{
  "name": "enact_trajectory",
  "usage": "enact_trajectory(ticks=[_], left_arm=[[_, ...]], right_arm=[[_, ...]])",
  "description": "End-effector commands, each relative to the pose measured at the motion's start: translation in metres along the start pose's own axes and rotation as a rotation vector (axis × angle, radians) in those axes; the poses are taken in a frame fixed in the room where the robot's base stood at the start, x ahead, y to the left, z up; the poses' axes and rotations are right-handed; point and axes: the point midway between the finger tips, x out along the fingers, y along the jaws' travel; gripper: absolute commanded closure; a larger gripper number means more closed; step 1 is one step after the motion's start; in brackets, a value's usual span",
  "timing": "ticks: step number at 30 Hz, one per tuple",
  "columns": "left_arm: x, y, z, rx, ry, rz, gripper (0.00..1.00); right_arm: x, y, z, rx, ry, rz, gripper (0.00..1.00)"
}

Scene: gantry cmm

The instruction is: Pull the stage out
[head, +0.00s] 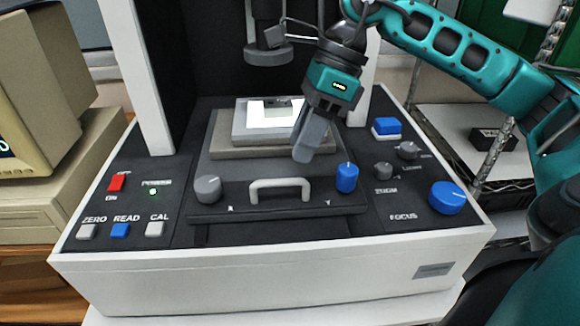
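The stage (218,172) is a dark sliding plate in the middle of the measuring machine, with a stepped grey platform and a bright white glass area (262,117) on top. A light grey bar handle (280,185) is on its front part, between a grey knob (208,189) and a blue knob (346,177). My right gripper (308,150) points down over the right side of the stage, behind and above the handle, and appears apart from it. Its fingers overlap in this view, so their opening is unclear. My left gripper is not in view.
The machine's white column (137,75) rises at the left, and a dark optical head (268,50) hangs above the stage. A large blue focus knob (446,198) is at the right. A red switch (117,181) and several buttons are at the left. A beige monitor (40,90) stands far left.

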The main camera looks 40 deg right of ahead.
Motion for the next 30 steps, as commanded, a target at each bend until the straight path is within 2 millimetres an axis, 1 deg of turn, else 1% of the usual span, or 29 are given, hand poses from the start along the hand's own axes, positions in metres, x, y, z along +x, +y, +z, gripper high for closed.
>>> enact_trajectory(ticks=[1, 3, 6, 9, 13, 21, 30], left_arm=[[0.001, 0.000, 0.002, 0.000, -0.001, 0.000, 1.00], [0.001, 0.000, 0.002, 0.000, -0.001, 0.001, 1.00], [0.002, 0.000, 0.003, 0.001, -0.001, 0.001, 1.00], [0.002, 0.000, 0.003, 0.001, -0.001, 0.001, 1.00], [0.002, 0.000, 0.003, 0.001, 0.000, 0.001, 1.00], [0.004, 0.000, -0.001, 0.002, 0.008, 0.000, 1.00], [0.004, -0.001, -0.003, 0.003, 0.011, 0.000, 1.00]], right_arm=[[0.012, 0.001, -0.001, -0.001, 0.002, 0.004, 0.61], [0.024, 0.000, 0.000, -0.001, 0.001, 0.002, 0.61], [0.038, 0.000, 0.000, 0.000, 0.000, 0.002, 0.61], [0.048, 0.000, 0.000, 0.000, 0.000, 0.002, 0.61], [0.054, 0.000, 0.000, 0.000, 0.000, 0.001, 0.61], [0.055, 0.000, 0.000, 0.000, -0.001, 0.000, 0.61], [0.054, 0.000, 0.000, 0.000, -0.001, 0.000, 0.90]])
